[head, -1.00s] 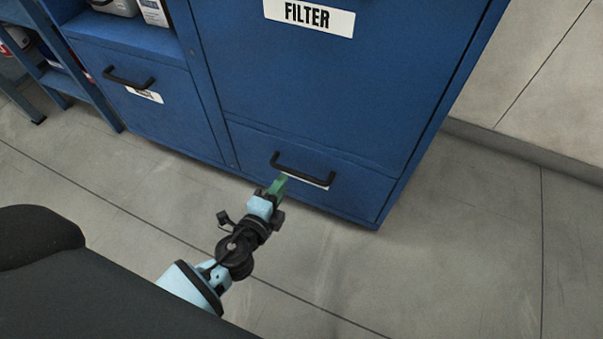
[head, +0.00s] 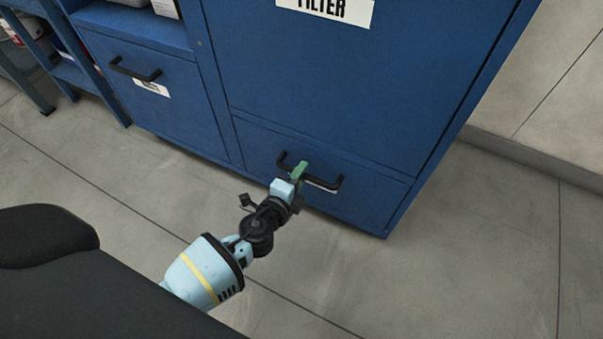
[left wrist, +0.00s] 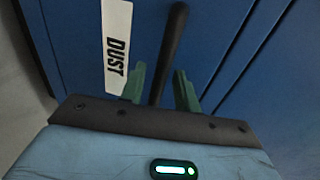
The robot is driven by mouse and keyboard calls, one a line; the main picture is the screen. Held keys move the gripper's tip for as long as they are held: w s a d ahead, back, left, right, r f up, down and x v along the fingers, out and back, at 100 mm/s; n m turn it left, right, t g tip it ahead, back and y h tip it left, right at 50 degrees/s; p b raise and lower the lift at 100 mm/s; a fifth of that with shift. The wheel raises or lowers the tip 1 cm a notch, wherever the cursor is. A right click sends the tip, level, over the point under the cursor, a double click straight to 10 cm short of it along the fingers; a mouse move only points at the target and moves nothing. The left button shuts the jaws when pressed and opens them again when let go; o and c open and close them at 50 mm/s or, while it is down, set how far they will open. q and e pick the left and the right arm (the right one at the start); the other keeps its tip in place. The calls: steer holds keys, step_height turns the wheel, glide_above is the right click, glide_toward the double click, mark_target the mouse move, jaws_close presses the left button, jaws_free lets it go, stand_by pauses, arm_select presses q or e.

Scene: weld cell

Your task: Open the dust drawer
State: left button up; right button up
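The dust drawer (head: 360,197) is the low blue drawer at the bottom right of the cabinet, and it sits closed. Its black bar handle (head: 325,184) runs across its upper part. In the left wrist view the handle (left wrist: 172,45) runs between the green fingers, beside the white DUST label (left wrist: 117,45). My left gripper (head: 300,170) is at the handle, its fingers (left wrist: 158,85) apart on either side of the bar, with a gap visible. Whether a finger touches the bar cannot be told. My right gripper is not in view.
The large FILTER panel (head: 340,80) is above the drawer. Another drawer with a black handle (head: 135,70) is to the left, under a shelf with containers. A blue rack (head: 75,75) stands at the far left. The grey floor (head: 460,270) in front is clear.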

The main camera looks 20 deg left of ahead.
arm_select(q)
steer(key=shift+w+f, duration=0.1)
steer(key=shift+w, duration=0.35)
jaws_close()
steer(key=shift+s, duration=0.1)
